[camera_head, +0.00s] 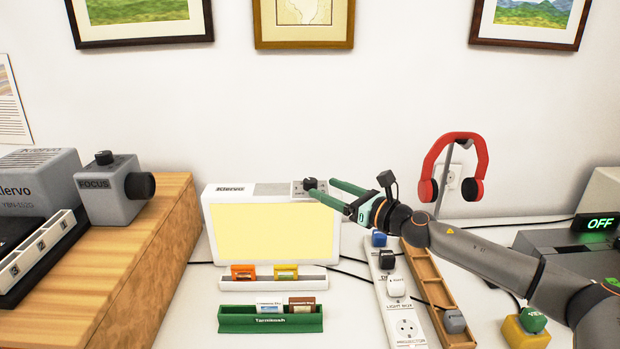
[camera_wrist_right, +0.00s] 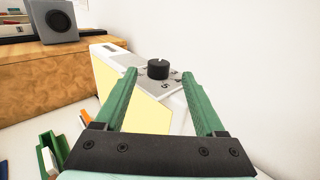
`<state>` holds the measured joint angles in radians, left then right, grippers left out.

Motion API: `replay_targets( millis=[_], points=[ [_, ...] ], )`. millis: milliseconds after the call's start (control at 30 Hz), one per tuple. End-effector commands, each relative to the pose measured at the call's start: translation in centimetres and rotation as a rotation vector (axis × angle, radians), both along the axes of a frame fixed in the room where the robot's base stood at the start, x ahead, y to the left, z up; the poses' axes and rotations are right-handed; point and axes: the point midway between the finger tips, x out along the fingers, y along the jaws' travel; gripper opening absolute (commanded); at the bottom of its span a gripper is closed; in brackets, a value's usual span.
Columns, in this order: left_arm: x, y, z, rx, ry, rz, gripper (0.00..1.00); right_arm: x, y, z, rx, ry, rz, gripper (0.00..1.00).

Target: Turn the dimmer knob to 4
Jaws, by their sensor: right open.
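The dimmer knob (camera_head: 310,184) is a small black knob on a light plate at the top right of the white Klervo light box. It also shows in the right wrist view (camera_wrist_right: 158,69), with a pale mark on its top and printed numbers around it. My right gripper (camera_head: 324,188) is open, with its green fingers reaching toward the knob from the right. In the right wrist view the knob lies between and just beyond the two fingertips (camera_wrist_right: 160,72). Contact cannot be made out. The number the mark points to is too small to tell. My left gripper is out of view.
The light box (camera_head: 212,235) has a lit yellow panel. A white rack (camera_head: 300,284) and a green rack (camera_head: 270,324) stand before it. A power strip (camera_head: 405,318) and wooden tray (camera_head: 440,300) lie right of them. Red headphones (camera_head: 430,165) hang behind my right arm. A wooden block (camera_head: 150,255) stands left.

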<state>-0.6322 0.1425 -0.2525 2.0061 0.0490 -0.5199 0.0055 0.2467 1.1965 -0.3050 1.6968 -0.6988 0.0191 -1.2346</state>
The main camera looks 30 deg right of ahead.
Motion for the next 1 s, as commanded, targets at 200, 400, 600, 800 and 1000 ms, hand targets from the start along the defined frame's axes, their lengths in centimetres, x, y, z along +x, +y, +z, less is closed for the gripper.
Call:
replay_targets(
  millis=[200,400,600,800,1000],
  points=[
    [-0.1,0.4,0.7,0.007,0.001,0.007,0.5,2.2,0.6,0.4,0.003,-0.003,0.001,0.72],
    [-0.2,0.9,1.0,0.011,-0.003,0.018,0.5,4.2,1.2,0.3,0.002,-0.003,0.002,0.72],
    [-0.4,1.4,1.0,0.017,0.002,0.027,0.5,5.5,1.5,0.1,-0.001,0.0,0.003,0.72],
    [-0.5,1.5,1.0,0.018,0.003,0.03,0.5,5.9,1.6,0.1,-0.002,0.0,0.004,0.72],
    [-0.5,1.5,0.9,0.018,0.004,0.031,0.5,5.8,1.6,0.0,-0.002,0.0,0.003,0.69]
  ],
)
